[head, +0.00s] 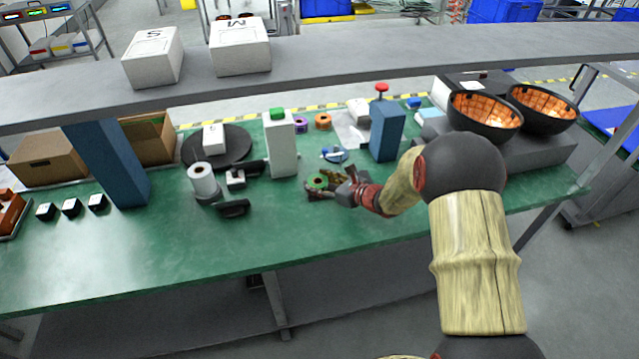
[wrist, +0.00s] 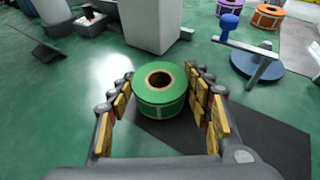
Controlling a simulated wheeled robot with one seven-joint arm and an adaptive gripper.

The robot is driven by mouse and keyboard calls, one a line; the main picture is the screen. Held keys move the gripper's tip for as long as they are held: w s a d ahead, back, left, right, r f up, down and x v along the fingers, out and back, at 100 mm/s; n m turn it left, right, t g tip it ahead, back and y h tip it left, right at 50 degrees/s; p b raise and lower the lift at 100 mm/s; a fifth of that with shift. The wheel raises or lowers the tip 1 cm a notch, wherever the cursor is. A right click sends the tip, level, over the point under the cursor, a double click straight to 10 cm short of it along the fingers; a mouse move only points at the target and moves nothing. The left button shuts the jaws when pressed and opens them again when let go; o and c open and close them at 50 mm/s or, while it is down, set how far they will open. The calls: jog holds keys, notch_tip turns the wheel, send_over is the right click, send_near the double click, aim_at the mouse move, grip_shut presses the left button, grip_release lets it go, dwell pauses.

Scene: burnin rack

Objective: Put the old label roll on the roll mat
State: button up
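A green label roll (wrist: 160,88) with a brown core is upright between the fingers of my gripper (wrist: 161,80) in the wrist view. It also shows at the gripper's tip in the head view (head: 318,181). The fingers are spread to the roll's width and lie close along both sides; I cannot tell whether both touch it. A flat dark grey mat (wrist: 265,145) lies below and to the right. The roll overlaps the mat's left end; I cannot tell whether it rests there or hangs just above. Which roll is the old one is not marked.
A purple roll (head: 302,124) and an orange roll (head: 322,121) stand behind. A blue-topped tool (head: 335,154) is just beyond my gripper. A white roll (head: 202,182), a white box-like post (head: 280,145) and a blue post (head: 386,132) stand around. The front green bench (head: 200,250) is clear.

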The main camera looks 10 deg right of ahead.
jog(key=o, duration=0.5)
jog(key=shift+c, duration=0.2)
jog(key=shift+r, duration=0.15)
jog(key=shift+s+d+r+p, duration=0.2)
jog(key=shift+s+p, duration=0.05)
jog(key=shift+p, duration=0.15)
jog(key=p+v, duration=0.3)
jog(key=v, duration=0.8)
jog(key=shift+s+d+f, duration=0.1)
jog(key=shift+s+d, duration=0.05)
